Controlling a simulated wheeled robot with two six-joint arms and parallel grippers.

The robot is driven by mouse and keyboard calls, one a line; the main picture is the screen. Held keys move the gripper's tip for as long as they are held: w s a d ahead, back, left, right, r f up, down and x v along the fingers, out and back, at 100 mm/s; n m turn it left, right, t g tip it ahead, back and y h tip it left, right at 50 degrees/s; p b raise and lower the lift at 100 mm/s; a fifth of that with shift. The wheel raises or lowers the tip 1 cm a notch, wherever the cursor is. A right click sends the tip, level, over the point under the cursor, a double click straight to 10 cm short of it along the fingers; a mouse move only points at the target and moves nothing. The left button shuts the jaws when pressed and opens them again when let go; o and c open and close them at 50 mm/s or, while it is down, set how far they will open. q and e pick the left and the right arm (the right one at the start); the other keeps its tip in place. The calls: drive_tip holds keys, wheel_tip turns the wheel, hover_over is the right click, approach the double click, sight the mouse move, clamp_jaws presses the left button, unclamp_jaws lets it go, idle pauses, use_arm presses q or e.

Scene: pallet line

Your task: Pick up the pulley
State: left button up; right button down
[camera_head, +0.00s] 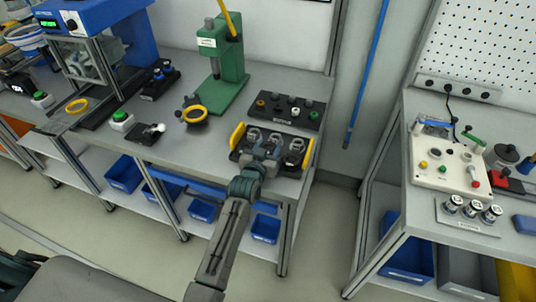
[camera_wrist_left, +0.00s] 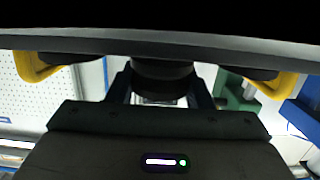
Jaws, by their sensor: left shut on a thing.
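A dark tray with yellow end handles (camera_head: 308,152) sits at the front right of the grey bench. Several round metallic and dark parts (camera_head: 296,145) stand in a row on it. My left gripper (camera_head: 266,149) is over the front middle of this tray. In the left wrist view its fingers (camera_wrist_left: 162,90) are shut on a dark round pulley (camera_wrist_left: 162,75). The yellow handles (camera_wrist_left: 278,85) show on either side there. The gripper hides part of the tray in the head view, and I cannot tell whether the pulley is clear of it. My right gripper is not in view.
A black control box (camera_head: 287,110) stands just behind the tray. A second bench (camera_head: 480,238) with a white panel box is across a gap at right.

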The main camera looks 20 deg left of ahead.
use_arm(q)
drive_tip(key=s+a+r+b, duration=0.2)
drive_tip(key=s+a+b, duration=0.1)
drive_tip(key=s+a, duration=0.8)
drive_tip(key=s+d+r, duration=0.3)
drive_tip(key=s+d, duration=0.6)
drive_tip(key=s, duration=0.1)
drive_tip(key=shift+s+d+y, duration=0.3)
drive_tip(key=shift+s+d, duration=0.05)
drive_tip(key=w+a+f, duration=0.2)
drive_tip(key=w+a, duration=0.5)
drive_tip(key=w, duration=0.1)
drive_tip(key=shift+w+a+f, duration=0.25)
drive_tip(key=shift+a+f, duration=0.1)
drive_tip(key=shift+a, duration=0.05)
